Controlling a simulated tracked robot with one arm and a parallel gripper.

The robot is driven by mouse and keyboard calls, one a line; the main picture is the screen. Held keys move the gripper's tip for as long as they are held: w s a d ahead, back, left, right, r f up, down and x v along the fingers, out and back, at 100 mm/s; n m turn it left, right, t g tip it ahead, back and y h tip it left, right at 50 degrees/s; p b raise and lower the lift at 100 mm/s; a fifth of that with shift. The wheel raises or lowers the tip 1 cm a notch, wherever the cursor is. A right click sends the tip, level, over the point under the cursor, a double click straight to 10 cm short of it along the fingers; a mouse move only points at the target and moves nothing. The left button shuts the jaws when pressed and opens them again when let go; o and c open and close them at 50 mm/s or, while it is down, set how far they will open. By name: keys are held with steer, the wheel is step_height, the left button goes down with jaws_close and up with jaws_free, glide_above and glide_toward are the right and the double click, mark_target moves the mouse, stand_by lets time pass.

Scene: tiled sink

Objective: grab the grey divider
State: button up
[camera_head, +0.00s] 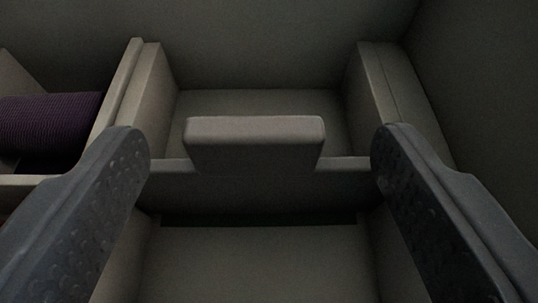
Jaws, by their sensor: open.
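The grey divider (265,189) runs crosswise between two side walls in the middle of the view. A raised block-like tab (255,146) stands at the centre of its top edge. My gripper (261,148) is open, with one dark textured finger to the left of the tab and one to the right. Both fingers are apart from the tab, and nothing is between them except the divider in view beyond or below. How far the fingertips are from the divider in depth, I cannot tell.
Side walls rise at left (126,95) and right (379,95). A dark purple ribbed roll (48,124) lies in the compartment at far left. The compartments behind (265,103) and in front (258,265) of the divider look empty.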

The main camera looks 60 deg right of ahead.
mark_target(250, 155)
steer(key=shift+a+f+b+x, duration=0.15)
steer(key=shift+b+x, duration=0.1)
steer(key=shift+x, duration=1.15)
steer(key=shift+a+f+b+x, duration=0.1)
steer(key=shift+b+x, duration=0.15)
steer(key=shift+x, duration=1.15)
steer(key=shift+w, duration=0.15)
steer(key=c, duration=1.1)
